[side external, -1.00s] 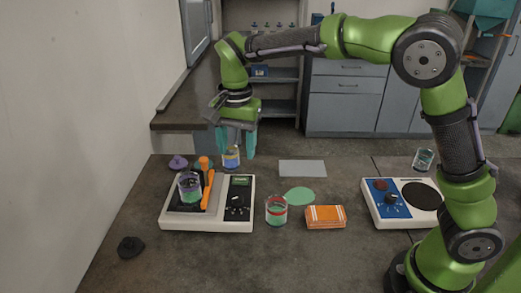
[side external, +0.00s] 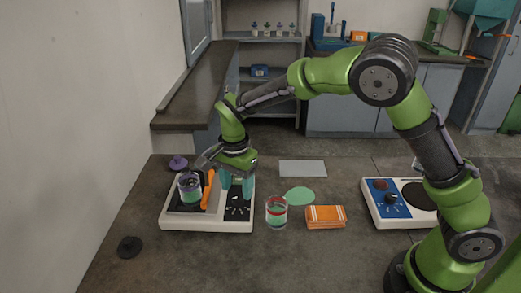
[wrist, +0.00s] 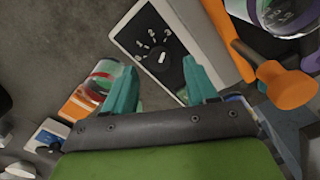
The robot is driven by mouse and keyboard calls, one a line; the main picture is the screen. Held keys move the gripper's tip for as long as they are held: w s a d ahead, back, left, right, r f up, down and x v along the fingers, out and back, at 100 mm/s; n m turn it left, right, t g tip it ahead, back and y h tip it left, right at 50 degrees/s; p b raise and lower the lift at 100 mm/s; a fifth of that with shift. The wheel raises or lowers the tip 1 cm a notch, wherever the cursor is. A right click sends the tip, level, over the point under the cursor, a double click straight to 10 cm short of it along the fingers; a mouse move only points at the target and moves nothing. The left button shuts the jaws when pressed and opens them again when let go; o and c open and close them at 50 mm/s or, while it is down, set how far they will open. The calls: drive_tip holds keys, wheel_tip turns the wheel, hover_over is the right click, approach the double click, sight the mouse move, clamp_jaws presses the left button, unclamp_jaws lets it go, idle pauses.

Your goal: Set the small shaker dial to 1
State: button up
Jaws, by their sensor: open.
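The small shaker (side external: 207,225) stands at the left of the bench. It has a white body with a black panel on its right side. In the side view the dial (side external: 236,210) is small, just below the fingertips. My gripper (side external: 237,187) is over the black panel, pointing down, open and empty. In the wrist view my gripper (wrist: 160,76) has its two teal fingers apart, with the dial beyond the gap between them.
A clear beaker (side external: 189,188) and an orange clamp (side external: 209,190) stand on the shaker's left side, close to my gripper. A red-banded beaker (side external: 277,212) and an orange box (side external: 325,217) lie to the right. A blue-and-white hotplate (side external: 378,212) is farther right.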

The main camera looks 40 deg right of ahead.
sight(237, 199)
drive_tip(key=shift+f, duration=1.5)
drive_tip(key=shift+c, duration=0.2)
drive_tip(key=c, duration=1)
